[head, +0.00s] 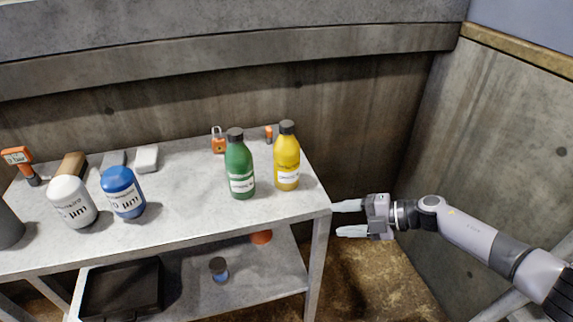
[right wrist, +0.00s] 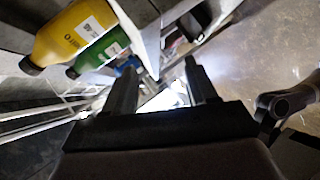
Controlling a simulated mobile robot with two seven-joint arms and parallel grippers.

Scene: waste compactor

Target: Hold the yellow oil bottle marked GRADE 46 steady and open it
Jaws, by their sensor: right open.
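The yellow oil bottle (head: 287,158) stands upright near the right end of the table top, its dark cap (head: 287,127) on. Its label is too small to read in the head view. It also shows in the right wrist view (right wrist: 70,40), at the upper left. A green bottle (head: 239,165) stands just left of it. My right gripper (head: 350,219) is open and empty, off the table's right end and apart from the bottle. In the right wrist view its two fingers (right wrist: 162,85) are spread with nothing between them. My left gripper is not in view.
A black tray (head: 122,288) is on the lower shelf. A concrete wall (head: 500,130) stands at right.

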